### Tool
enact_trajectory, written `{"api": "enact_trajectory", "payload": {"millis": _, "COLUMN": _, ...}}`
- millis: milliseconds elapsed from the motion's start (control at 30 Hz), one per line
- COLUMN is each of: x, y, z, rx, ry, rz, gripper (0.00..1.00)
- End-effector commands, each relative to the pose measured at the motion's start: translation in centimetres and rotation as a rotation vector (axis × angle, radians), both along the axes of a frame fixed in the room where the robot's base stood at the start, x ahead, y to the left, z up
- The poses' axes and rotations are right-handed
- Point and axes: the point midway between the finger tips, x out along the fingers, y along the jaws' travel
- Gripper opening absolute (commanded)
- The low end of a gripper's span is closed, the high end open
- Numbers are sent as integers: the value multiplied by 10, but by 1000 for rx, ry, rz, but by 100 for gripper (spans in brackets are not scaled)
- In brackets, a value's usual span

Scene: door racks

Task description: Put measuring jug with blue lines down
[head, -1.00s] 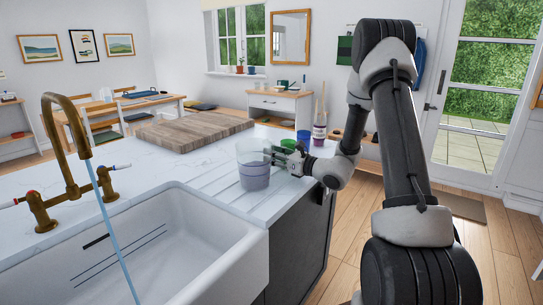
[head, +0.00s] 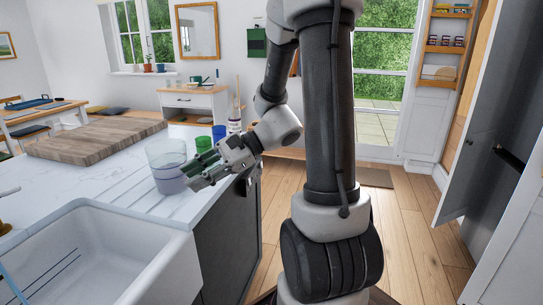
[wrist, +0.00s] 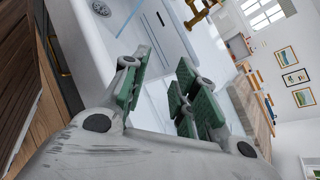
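The measuring jug (head: 166,168) is clear, with a lilac-tinted lower part. It stands upright on the white counter (head: 105,181), on the grooved area beside the sink. My gripper (head: 199,172) is just to the right of the jug, with its green-padded fingers spread. In the wrist view my gripper (wrist: 164,78) shows a clear gap between the fingers and nothing gripped. I cannot make out the jug in the wrist view. Its blue lines are too small to tell in the head view.
The white sink (head: 120,265) is at the front left. A wooden board (head: 95,141) lies at the back of the counter. A green cup (head: 203,143), a blue cup (head: 219,132) and a bottle (head: 235,120) stand behind my gripper. Open floor (head: 415,230) lies to the right.

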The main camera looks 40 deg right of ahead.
Motion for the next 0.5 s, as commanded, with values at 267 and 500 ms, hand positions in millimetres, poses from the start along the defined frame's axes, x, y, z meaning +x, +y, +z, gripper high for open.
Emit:
{"api": "enact_trajectory", "payload": {"millis": 267, "x": -124, "y": -40, "z": 11, "rx": -708, "ry": -353, "rz": 607, "gripper": 29}}
{"api": "enact_trajectory", "payload": {"millis": 500, "x": -147, "y": -110, "z": 45, "rx": -1222, "ry": -645, "rz": 928, "gripper": 29}}
